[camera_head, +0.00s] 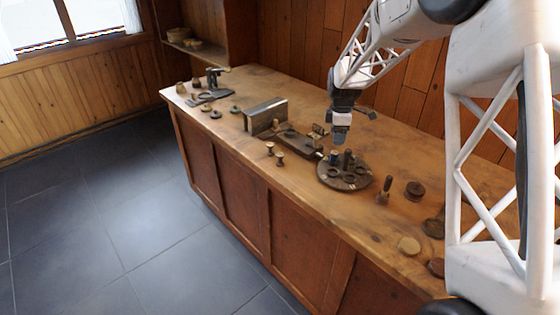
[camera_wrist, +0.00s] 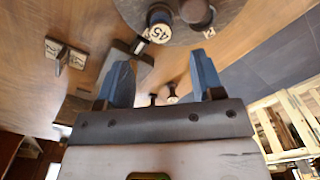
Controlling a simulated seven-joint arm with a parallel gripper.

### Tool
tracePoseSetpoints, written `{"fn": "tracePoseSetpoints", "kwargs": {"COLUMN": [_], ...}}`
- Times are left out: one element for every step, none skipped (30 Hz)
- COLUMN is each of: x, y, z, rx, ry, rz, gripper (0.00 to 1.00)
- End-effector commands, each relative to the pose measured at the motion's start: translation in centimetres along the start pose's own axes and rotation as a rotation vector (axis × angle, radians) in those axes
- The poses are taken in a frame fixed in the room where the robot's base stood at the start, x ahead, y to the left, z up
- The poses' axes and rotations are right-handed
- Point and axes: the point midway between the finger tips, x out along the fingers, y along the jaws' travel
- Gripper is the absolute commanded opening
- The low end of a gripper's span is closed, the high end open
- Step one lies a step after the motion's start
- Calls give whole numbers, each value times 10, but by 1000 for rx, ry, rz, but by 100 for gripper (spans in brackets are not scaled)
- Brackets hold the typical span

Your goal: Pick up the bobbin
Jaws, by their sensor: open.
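A small spool-like bobbin with blue on its side and a pale round end marked "45" (camera_wrist: 160,24) stands on the dark round plate (camera_wrist: 225,28) in the wrist view. In the head view the bobbin (camera_head: 334,157) shows small on the left part of the round plate (camera_head: 352,185), beside a taller dark post. My gripper (camera_head: 340,139) is above the plate, close over the bobbin. In the wrist view its blue-grey fingers (camera_wrist: 160,66) are apart with nothing between them. The bobbin lies beyond the fingertips, clear of them.
A dark post (camera_wrist: 197,12) stands close beside the bobbin. Two small spools (camera_head: 275,153) stand near the front edge. A metal-faced block (camera_head: 265,113) and a long dark board (camera_head: 300,143) lie left of the plate. Several dark turned pieces stand to the right.

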Motion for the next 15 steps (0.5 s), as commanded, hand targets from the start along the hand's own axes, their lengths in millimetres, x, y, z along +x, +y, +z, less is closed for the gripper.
{"fn": "tracePoseSetpoints", "kwargs": {"x": [0,0,0,0,0,1,2,2,3,4,6,7,9,10,12], "y": [0,0,0,0,0,1,1,1,2,2,3,4,5,5,6], "z": [0,0,-1,-1,-2,-5,-8,-11,-16,-20,-26,-35,-42,-50,-61], "rx": [0,0,-1,-2,-4,-9,-13,-19,-28,-36,-47,-62,-74,-87,-107], "ry": [0,0,0,0,0,0,0,0,0,0,0,0,0,0,0], "rz": [0,0,0,0,0,0,0,0,0,0,0,0,-1,-1,0], "gripper": [61,61,61,61,61,61,61,61,61,61,61,61,61,61,61]}}
